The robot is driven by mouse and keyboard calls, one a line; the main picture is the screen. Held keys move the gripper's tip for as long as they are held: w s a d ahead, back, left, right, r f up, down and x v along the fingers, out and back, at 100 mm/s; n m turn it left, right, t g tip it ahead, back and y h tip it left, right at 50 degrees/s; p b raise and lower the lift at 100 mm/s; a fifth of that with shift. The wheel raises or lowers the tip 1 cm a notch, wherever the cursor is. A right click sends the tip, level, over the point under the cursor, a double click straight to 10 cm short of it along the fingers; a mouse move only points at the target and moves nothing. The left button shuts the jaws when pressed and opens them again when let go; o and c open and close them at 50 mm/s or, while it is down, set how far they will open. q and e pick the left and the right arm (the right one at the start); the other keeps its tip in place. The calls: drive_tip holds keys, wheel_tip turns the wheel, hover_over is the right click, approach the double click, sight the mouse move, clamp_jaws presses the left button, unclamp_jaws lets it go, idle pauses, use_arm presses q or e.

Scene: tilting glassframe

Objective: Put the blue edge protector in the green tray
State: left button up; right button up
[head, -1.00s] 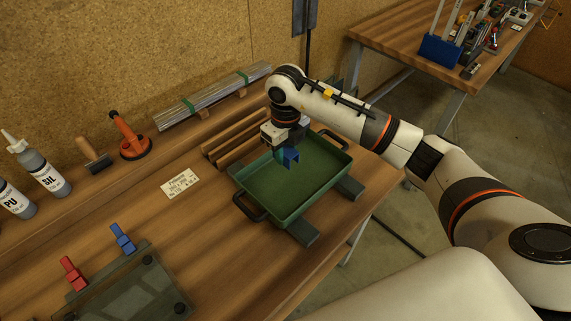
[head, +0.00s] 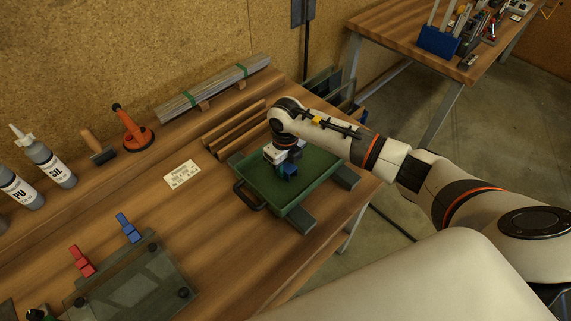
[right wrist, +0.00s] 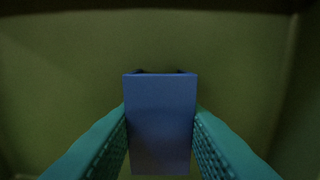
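The green tray (head: 268,188) stands at the right end of the workbench on dark supports. My right gripper (head: 289,168) is down inside the tray. It is shut on the blue edge protector (head: 290,172), a small blue block. In the right wrist view the protector (right wrist: 160,125) sits between the two teal fingers, with the green tray floor (right wrist: 60,70) behind it. Whether the protector touches the floor I cannot tell. My left gripper does not show.
A glass pane (head: 135,285) lies front left, with a red clamp-like piece (head: 82,261) and a blue one (head: 128,228) at its edge. Bottles (head: 45,163), a suction lifter (head: 132,130) and a bundle of strips (head: 212,90) line the back.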

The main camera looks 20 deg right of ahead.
sight(286, 165)
drive_tip(key=o, duration=0.4)
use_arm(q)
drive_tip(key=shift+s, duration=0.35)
use_arm(e)
drive_tip(key=shift+o, duration=0.2)
drive_tip(key=shift+r, duration=0.25)
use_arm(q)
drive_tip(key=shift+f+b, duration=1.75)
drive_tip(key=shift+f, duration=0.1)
use_arm(e)
wheel_tip(286, 165, up, 12)
drive_tip(key=shift+f, duration=0.15)
